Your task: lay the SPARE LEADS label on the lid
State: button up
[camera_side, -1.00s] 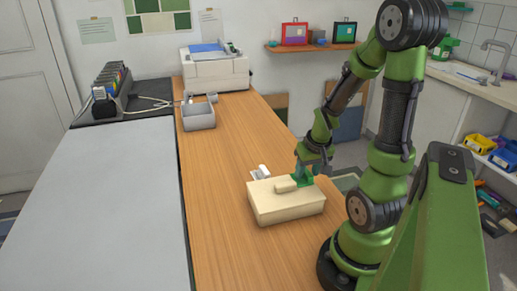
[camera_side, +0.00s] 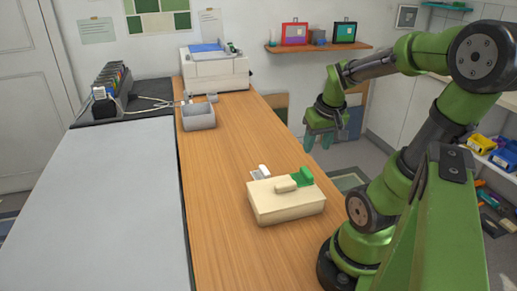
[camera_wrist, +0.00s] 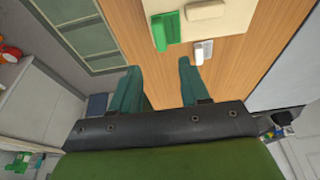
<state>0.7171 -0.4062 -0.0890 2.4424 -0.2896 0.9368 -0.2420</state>
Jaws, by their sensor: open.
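The cream box with its lid (camera_side: 265,190) stands on the wooden table, and a raised handle (camera_side: 287,186) shows on top. A green piece (camera_side: 306,176) lies at the lid's back right corner; in the wrist view it (camera_wrist: 166,30) is at the lid's edge. No lettering is readable, so I cannot tell whether it is the SPARE LEADS label. A small white item (camera_side: 262,171) lies on the table just behind the box. My gripper (camera_side: 319,142) is open and empty, raised above and behind the box, clear of it. Its two fingers (camera_wrist: 158,68) show apart in the wrist view.
A grey open bin (camera_side: 198,118) and a white printer (camera_side: 214,70) stand toward the table's far end. The grey worktop (camera_side: 105,200) and the table's middle are clear.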

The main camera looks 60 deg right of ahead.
jog(key=w+a+r+n+t+y, duration=0.2)
jog(key=w+a+r, duration=0.1)
jog(key=a, duration=0.8)
jog(key=w+a+r+n+t+y, duration=0.2)
jog(key=w+a+r+n, duration=0.1)
jog(key=a, duration=0.7)
jog(key=shift+w+a+r+t, duration=0.2)
jog(key=shift+a+r+t, duration=0.2)
jog(key=shift+r, duration=0.05)
